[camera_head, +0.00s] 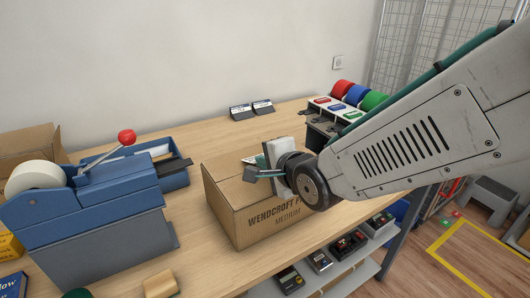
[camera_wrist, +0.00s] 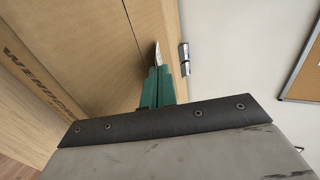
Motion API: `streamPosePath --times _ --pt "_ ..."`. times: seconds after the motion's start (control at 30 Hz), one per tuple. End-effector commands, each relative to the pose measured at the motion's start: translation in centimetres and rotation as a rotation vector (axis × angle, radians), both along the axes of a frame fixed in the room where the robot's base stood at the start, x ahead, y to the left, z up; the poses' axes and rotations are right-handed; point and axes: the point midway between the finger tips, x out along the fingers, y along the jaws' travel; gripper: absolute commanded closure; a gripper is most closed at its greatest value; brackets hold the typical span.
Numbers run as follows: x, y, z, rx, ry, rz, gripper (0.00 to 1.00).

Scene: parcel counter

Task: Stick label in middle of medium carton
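The medium carton (camera_head: 236,208) stands closed on the counter, with "MEDIUM" printed on its front. It also fills the left of the wrist view (camera_wrist: 85,60), where a seam runs along its top. My gripper (camera_head: 256,173) is over the carton's top in the head view. In the wrist view its green fingers (camera_wrist: 158,84) are close together, with a thin white sliver, seemingly the label (camera_wrist: 157,54), edge-on at their tips. The label's face is hidden, and I cannot tell whether it touches the carton.
A blue dispenser (camera_head: 95,203) with a white roll and red-knobbed lever stands at left. An open carton (camera_head: 32,148) is behind it. Coloured rolls (camera_head: 358,93) are at the back right. Bare counter lies behind the carton.

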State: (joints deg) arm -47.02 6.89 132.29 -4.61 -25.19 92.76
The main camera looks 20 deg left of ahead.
Motion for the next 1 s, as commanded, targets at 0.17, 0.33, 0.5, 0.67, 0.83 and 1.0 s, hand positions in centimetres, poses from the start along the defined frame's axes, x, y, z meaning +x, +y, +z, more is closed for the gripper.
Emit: streamPosePath --times 0.17,0.33,0.5,0.67,0.83,1.0 --pt "-0.01 0.01 -0.43 0.0 0.0 0.0 1.0" --pt "-0.01 0.01 -0.42 0.0 0.0 0.0 1.0" --pt "0.0 0.01 -0.41 0.0 0.0 0.0 0.75" --pt "0.0 0.01 -0.38 0.0 0.0 0.0 0.75" --pt "-0.15 -0.18 -0.24 0.001 -0.001 0.0 0.75" --pt "-0.73 -0.86 0.22 0.002 -0.001 0.0 0.75"
